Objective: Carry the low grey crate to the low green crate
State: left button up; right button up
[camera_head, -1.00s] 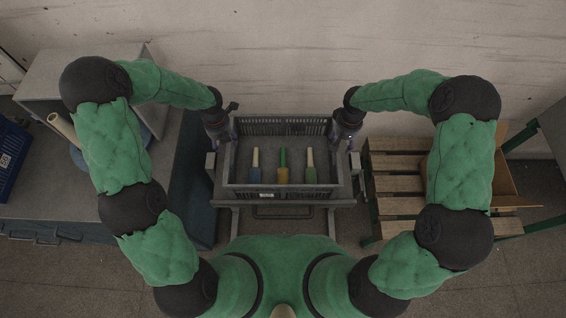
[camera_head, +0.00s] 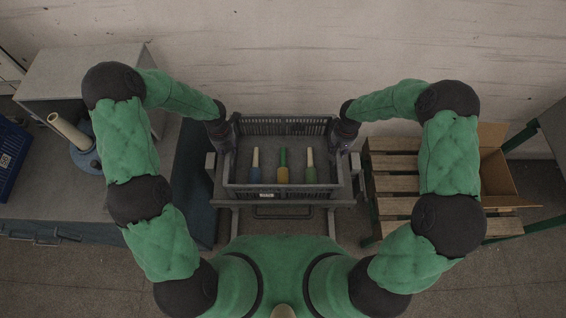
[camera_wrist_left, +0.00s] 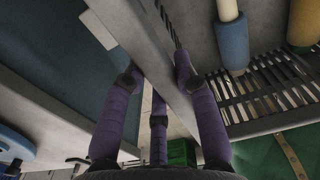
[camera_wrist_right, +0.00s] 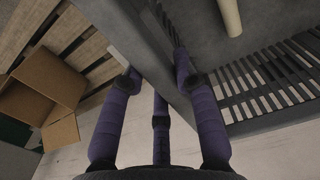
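The low grey crate (camera_head: 285,187) sits level on a grey stand in the middle of the head view. Three upright bobbins with blue, yellow and green bodies (camera_head: 255,174) stand in it. My left gripper (camera_head: 222,136) is at its left wall and my right gripper (camera_head: 342,134) at its right wall. In the wrist views the left fingers (camera_wrist_left: 158,72) and the right fingers (camera_wrist_right: 157,75) are spread, one on each side of the wall. Contact with the wall is unclear. A small green box-like thing (camera_wrist_left: 182,152), maybe the green crate, is partly hidden behind the left fingers.
The stand (camera_head: 235,203) has grey uprights beside the crate. A slatted wooden surface (camera_head: 395,185) with an open cardboard box (camera_head: 497,175) is at the right. A grey bench (camera_head: 50,190) with a blue crate (camera_head: 12,150) is at the left. The wall is close behind.

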pick_arm(q)
grip_shut()
pick_arm(e)
grip_shut()
pick_arm(q)
jog(key=shift+w+r, duration=0.1)
jog(key=shift+r, duration=0.15)
pick_arm(e)
jog(key=shift+w+r, duration=0.1)
jog(key=shift+r, duration=0.15)
